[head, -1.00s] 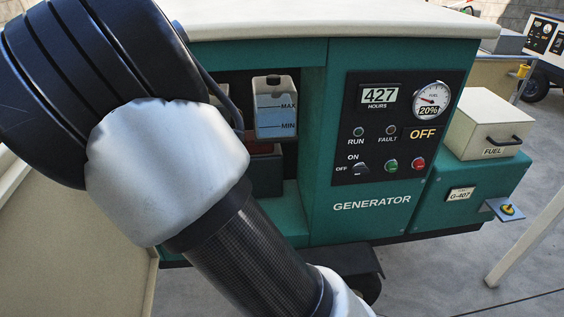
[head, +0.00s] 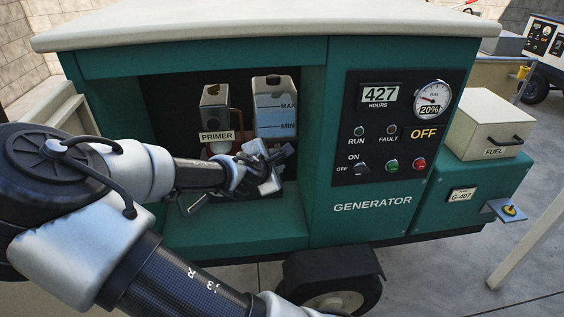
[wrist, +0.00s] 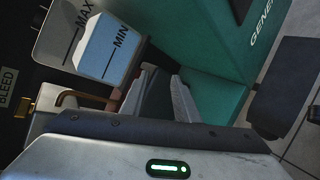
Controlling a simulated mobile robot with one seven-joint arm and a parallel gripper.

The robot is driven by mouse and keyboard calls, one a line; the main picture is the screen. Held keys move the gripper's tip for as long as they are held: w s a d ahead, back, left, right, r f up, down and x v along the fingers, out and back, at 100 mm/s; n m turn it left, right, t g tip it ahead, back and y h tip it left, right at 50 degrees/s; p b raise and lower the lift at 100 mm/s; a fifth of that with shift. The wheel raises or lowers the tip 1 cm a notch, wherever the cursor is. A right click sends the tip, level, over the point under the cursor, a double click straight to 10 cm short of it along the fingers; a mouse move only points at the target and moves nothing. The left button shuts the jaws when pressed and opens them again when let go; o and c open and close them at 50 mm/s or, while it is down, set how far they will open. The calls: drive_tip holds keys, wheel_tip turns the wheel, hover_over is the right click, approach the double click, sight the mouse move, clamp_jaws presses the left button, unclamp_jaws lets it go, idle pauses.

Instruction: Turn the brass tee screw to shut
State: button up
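A small brass piece (wrist: 24,105) shows at the left edge of the wrist view, beside a BLEED label (wrist: 7,86); it looks like the brass tee screw, but its full shape and setting are unclear. In the head view I cannot make it out; my wrist and gripper cover that part of the bay. My gripper (head: 270,165) is inside the open bay, in front of the lower part of the MAX/MIN tank. In the wrist view its two fingers (wrist: 163,80) stand apart with nothing between them. The brass piece is left of the fingers there, not touched.
The white MAX/MIN tank (head: 276,108) and the PRIMER unit (head: 215,100) stand in the bay. A copper pipe (wrist: 75,96) bends near the brass piece. The green bay floor (head: 235,230) is bare at the front. The control panel (head: 400,125) is to the right.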

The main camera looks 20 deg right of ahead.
drive_tip(key=shift+s+d+r+n+h, duration=0.1)
drive_tip(key=shift+s+d+n+h, duration=0.2)
drive_tip(key=shift+s+d+n, duration=0.35)
drive_tip(key=shift+w+d, duration=0.1)
drive_tip(key=shift+w, duration=0.05)
